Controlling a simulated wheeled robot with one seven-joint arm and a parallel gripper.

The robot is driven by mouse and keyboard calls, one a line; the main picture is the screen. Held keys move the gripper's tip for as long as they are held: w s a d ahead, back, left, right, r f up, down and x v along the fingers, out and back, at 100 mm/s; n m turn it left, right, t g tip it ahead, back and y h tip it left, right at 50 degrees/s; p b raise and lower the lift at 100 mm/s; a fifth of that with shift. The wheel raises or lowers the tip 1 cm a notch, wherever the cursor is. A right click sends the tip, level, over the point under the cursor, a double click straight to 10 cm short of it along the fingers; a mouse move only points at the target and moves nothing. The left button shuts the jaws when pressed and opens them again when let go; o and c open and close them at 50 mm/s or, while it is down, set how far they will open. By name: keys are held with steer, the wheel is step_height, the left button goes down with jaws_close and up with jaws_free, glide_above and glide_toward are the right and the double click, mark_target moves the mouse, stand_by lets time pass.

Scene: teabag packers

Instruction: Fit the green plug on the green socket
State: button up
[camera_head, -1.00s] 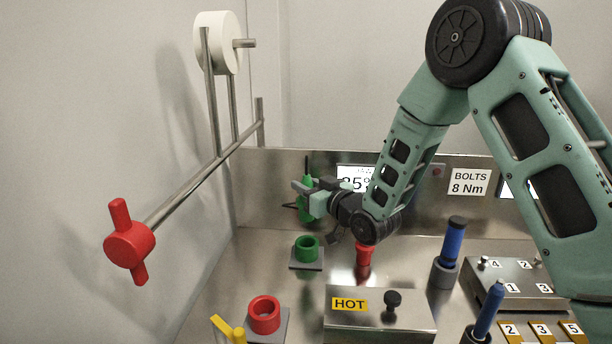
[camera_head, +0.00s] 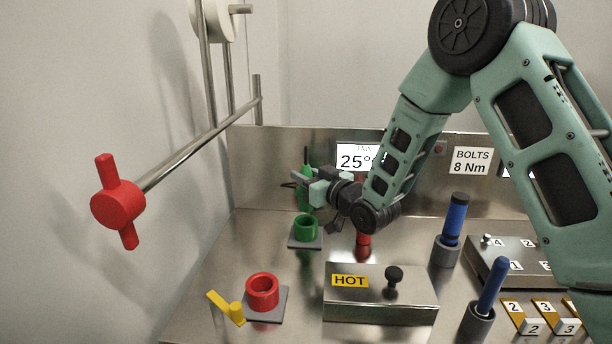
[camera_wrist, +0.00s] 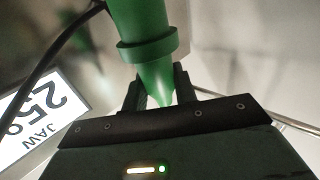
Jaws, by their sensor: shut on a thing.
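My gripper (camera_head: 303,184) is shut on the green plug (camera_head: 306,197), which it holds upright above the metal bench. The plug also shows large in the wrist view (camera_wrist: 145,52), with a collar, a tapering lower part between the fingers, and a black cable at its side. The green socket (camera_head: 306,229) is a short ring on a grey square base. In the head view the plug's lower end appears just above the socket's rim, apart from it. I cannot tell whether it is exactly over the opening.
A red socket (camera_head: 262,290) and a yellow lever (camera_head: 228,307) stand in front. A red plug (camera_head: 363,243) stands under my wrist. The HOT box (camera_head: 380,295) is right of centre, with blue-handled tools (camera_head: 453,220) beyond. A red-knobbed rail (camera_head: 118,203) is at left.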

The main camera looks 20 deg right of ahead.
steer(key=shift+f+b, duration=0.75)
steer(key=shift+f, duration=0.45)
steer(key=shift+b, duration=0.75)
stand_by(0.8)
steer(key=shift+f+b, duration=2.55)
steer(key=shift+f, duration=0.25)
steer(key=o, duration=1.1)
steer(key=shift+r, duration=0.1)
step_height(320, 180, up, 10)
steer(key=shift+f+p, duration=0.1)
steer(key=shift+p, duration=0.45)
